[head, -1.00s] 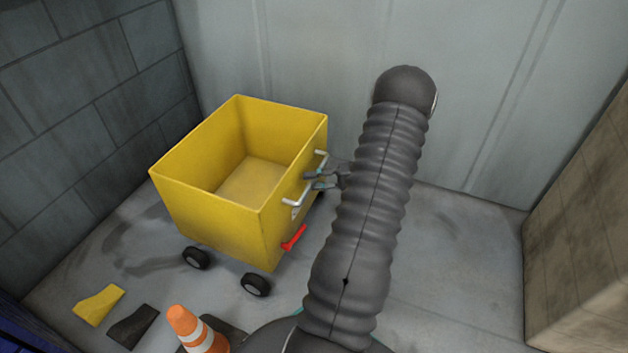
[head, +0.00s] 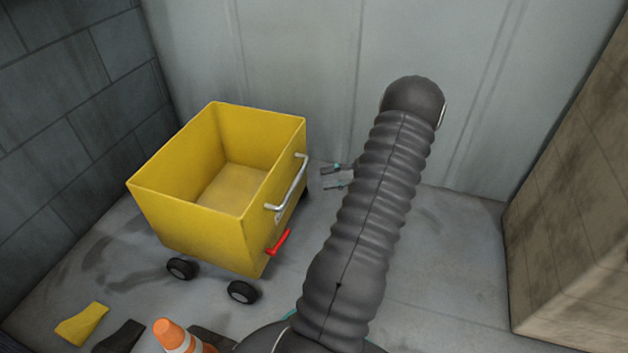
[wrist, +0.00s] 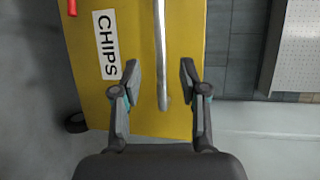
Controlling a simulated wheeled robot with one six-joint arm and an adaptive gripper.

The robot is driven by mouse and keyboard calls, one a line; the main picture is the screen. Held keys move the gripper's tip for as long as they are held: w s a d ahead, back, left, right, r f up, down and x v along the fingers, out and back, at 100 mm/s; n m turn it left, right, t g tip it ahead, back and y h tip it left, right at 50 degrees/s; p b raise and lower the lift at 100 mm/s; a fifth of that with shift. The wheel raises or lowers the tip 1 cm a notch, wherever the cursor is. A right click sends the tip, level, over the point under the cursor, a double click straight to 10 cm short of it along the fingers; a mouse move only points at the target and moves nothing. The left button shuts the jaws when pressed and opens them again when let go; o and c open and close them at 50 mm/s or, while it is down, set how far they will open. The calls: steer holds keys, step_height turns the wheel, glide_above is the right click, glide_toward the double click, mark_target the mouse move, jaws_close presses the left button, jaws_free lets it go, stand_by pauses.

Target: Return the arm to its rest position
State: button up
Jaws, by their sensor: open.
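My gripper (head: 328,177) is open and empty, its fingertips pointing left toward the yellow cart (head: 192,221). A gap of floor and wall shows between the fingertips and the cart's silver handle (head: 289,187) in the head view. In the wrist view my gripper (wrist: 160,80) has its two fingers spread, with the silver handle (wrist: 161,50) lying between them in the picture, ahead of the fingertips. My dark ribbed arm hides the wrist in the head view.
A red lever (head: 279,242) sits low on the cart's side. A CHIPS label (wrist: 107,45) shows in the wrist view. A yellow wedge (head: 82,324), a dark wedge (head: 119,338) and an orange cone (head: 172,335) stand at front left. A brown block (head: 565,210) stands right; floor between is clear.

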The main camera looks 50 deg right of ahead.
steer(key=shift+v, duration=0.85)
step_height(320, 180, down, 5)
steer(key=s+a+m+g, duration=0.2)
steer(key=a+m+g, duration=0.1)
steer(key=m, duration=0.1)
steer(key=s+a+r+g+h, duration=0.1)
steer(key=s+a+r+g, duration=0.1)
steer(key=a+g, duration=0.25)
steer(key=w+a+r+n+h+p, duration=0.1)
steer(key=a+r+n+h+p, duration=0.2)
steer(key=a+r+n, duration=0.4)
steer(key=w+a+r+n+t+h+p, duration=0.1)
steer(key=a+r+n+h+p, duration=0.2)
steer(key=a+r, duration=2.2)
steer(key=a+n+h, duration=0.3)
steer(key=a+n, duration=0.1)
steer(key=a, duration=0.1)
steer(key=shift+r+n+p, duration=0.3)
steer(key=shift+r+p, duration=0.1)
